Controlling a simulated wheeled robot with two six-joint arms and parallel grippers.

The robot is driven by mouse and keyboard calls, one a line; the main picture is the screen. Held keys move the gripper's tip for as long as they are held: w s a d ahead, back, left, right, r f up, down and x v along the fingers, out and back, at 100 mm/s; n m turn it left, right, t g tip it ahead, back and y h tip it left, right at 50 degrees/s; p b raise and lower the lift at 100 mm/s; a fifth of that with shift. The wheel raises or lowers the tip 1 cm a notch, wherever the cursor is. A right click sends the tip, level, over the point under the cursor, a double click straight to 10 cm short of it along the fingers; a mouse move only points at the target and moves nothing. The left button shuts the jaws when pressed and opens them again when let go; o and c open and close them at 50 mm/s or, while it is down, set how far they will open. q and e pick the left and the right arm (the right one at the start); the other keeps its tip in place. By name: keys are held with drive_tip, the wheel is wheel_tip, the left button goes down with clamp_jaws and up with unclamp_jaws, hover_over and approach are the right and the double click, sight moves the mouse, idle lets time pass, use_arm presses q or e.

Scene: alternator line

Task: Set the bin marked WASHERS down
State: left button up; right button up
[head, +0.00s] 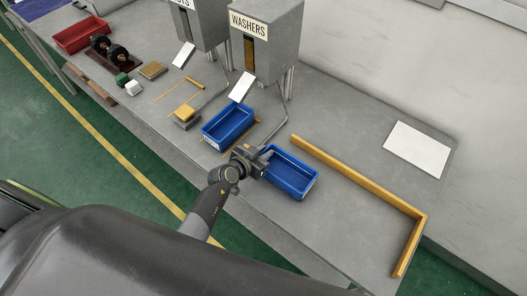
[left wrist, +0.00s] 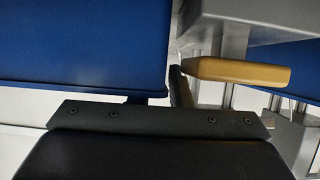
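A blue bin (head: 291,173) is at the middle right of the bench, and no label on it shows from here. My left gripper (head: 262,156) is at its near left rim and looks shut on that rim; the fingertips are mostly hidden. In the left wrist view the blue bin (left wrist: 85,40) fills the upper left, close against the dark gripper. I cannot tell whether its base touches the bench. My right gripper is not in view.
A second blue bin (head: 228,126) with a white label stands just left, below the dispenser marked WASHERS (head: 265,40). A yellow L-shaped rail (head: 360,181) borders bare bench on the right. A white sheet (head: 417,148) lies beyond it. A red bin (head: 82,35) is far left.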

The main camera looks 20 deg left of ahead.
use_arm(q)
drive_tip(key=shift+o, duration=0.6)
drive_tip(key=shift+r, duration=0.2)
drive_tip(key=shift+s+a, duration=0.1)
drive_tip(key=shift+s, duration=0.2)
drive_tip(key=v, duration=1.1)
drive_tip(key=shift+s, duration=0.15)
drive_tip(key=shift+r, duration=0.15)
